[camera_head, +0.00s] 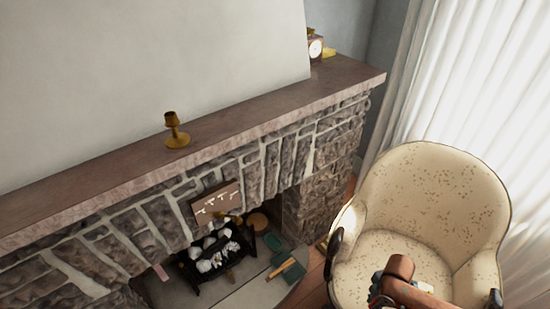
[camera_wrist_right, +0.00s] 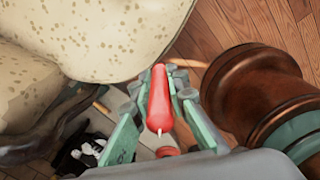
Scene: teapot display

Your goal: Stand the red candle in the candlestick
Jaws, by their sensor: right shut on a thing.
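The brass-coloured candlestick (camera_head: 177,135) stands upright and empty-looking on the mantel shelf, left of centre in the head view. The red candle (camera_wrist_right: 160,98) is in the right wrist view, between the fingers of my right gripper (camera_wrist_right: 163,82), which is shut on it. The candle's pale wick end points toward the bottom of that view. In the head view my right arm is low, in front of the armchair and well away from the candlestick; the candle cannot be made out there. My left gripper is not in view.
The stone fireplace's mantel shelf (camera_head: 255,119) is clear around the candlestick. A clock (camera_head: 315,47) stands at its far right end. The cream armchair (camera_head: 432,190) is at the right.

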